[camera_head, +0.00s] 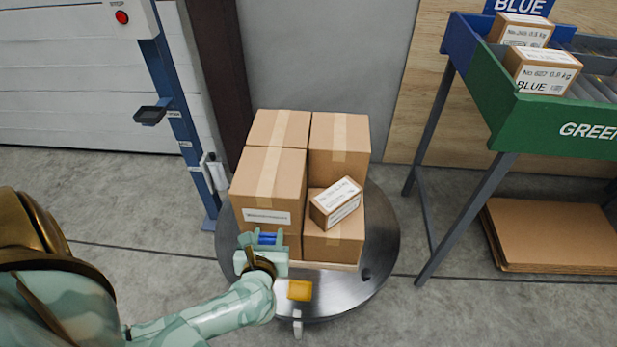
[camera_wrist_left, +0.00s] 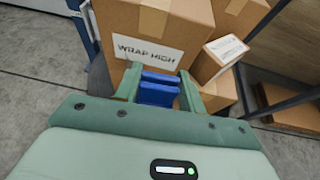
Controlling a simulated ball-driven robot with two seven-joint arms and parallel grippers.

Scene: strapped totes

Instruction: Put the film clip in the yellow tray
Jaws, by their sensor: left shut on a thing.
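The film clip (camera_head: 267,238) is a small blue piece. My left gripper (camera_head: 262,243) is shut on it, in front of the stacked cartons. In the left wrist view the blue clip (camera_wrist_left: 159,88) shows between the two green fingers, in front of a carton with a "WRAP HIGH" label. The yellow tray (camera_head: 300,290) is small and sits at the near edge of the round metal turntable, right of and nearer than my left gripper. I see nothing in the tray. My right gripper is not in view.
Several cartons (camera_head: 269,172) stand stacked on a pallet on the turntable (camera_head: 383,240), with a small labelled box (camera_head: 336,202) on top of a lower one. A blue post (camera_head: 180,130) stands at the left. A green and blue rack (camera_head: 500,100) with boxes stands at the right.

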